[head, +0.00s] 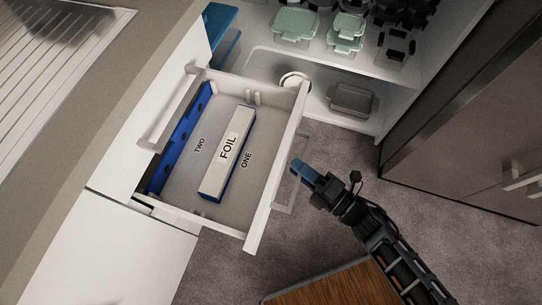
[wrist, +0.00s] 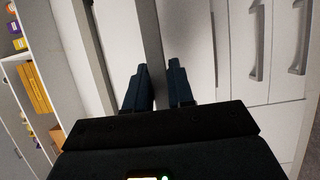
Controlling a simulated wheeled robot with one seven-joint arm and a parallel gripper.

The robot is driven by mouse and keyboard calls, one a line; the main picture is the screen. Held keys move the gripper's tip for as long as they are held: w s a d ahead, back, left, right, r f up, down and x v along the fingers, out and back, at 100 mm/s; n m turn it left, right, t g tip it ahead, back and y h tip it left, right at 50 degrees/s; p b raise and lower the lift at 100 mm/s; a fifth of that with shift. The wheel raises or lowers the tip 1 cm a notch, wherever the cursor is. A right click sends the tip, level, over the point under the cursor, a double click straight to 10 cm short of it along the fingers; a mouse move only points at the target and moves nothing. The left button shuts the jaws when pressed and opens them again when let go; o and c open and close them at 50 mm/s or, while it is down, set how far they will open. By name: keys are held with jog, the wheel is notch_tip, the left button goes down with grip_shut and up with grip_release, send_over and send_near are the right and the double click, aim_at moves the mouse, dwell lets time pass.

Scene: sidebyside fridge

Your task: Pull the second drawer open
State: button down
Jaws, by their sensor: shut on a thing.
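A white drawer (head: 218,170) stands pulled out from the cabinet, below a closed front with its own handle (head: 175,115). The open drawer's front carries a pale bar handle (head: 286,188). My gripper (head: 301,172) is at that handle, with its dark blue fingers on the bar. In the wrist view, the fingers (wrist: 160,88) stand on either side of the grey handle bar (wrist: 150,35) and are shut on it. A FOIL box (head: 228,150) lies in the drawer between the printed words TWO and ONE, beside a blue strip (head: 183,135).
Open shelves (head: 330,95) with green and clear containers stand at the back. A dark cabinet (head: 470,130) is on the right. A wooden-topped piece (head: 335,285) is at the bottom. Carpeted floor (head: 400,215) is clear between them.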

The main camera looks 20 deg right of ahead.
jog(key=s+d+b, duration=0.1)
jog(key=s+d, duration=0.7)
jog(key=d, duration=0.2)
jog(key=shift+d+b, duration=0.15)
jog(key=shift+b, duration=0.15)
jog(key=c, duration=1.1)
grip_release()
jog(key=b+v, duration=0.1)
jog(key=v, duration=0.6)
jog(key=shift+s+d, duration=0.2)
jog(key=shift+s, duration=0.1)
